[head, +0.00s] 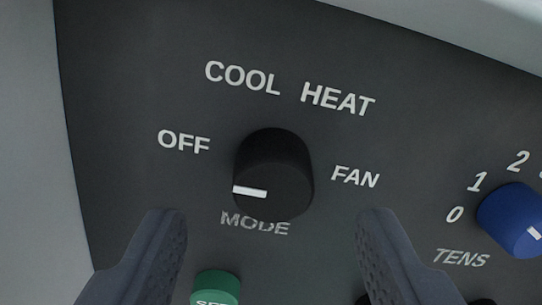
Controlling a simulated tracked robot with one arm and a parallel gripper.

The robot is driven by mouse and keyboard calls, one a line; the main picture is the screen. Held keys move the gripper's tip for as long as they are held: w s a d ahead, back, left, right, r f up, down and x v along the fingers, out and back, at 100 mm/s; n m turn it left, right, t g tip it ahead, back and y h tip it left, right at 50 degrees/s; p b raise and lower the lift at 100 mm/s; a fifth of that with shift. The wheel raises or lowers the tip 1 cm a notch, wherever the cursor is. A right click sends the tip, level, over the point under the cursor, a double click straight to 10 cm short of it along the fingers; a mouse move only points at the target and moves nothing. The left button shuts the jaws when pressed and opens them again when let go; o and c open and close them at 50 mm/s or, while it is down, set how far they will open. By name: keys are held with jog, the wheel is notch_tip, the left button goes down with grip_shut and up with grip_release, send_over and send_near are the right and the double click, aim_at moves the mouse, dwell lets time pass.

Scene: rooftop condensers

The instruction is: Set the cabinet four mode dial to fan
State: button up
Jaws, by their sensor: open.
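The mode dial (285,165) is a black round knob on a dark panel, with MODE printed below it. Its white mark (249,192) is at the left of its face and points left, nearest the OFF label (184,141). COOL and HEAT are printed above the knob, and the FAN label (355,177) is to its right. My gripper (270,222) is open, with one finger at lower left and one at lower right. The knob shows between and just above the fingertips, apart from both. No cabinet number is visible.
A blue TENS knob (513,218) with number labels is at the right edge. A green button (216,287) sits below the mode dial, between the fingers, cut by the lower edge. Dark parts near the right finger are partly hidden. A pale frame borders the panel.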

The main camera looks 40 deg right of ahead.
aim_at(273, 181)
jog(key=shift+x, duration=1.15)
jog(key=c, duration=1)
jog(key=shift+s+d, duration=0.1)
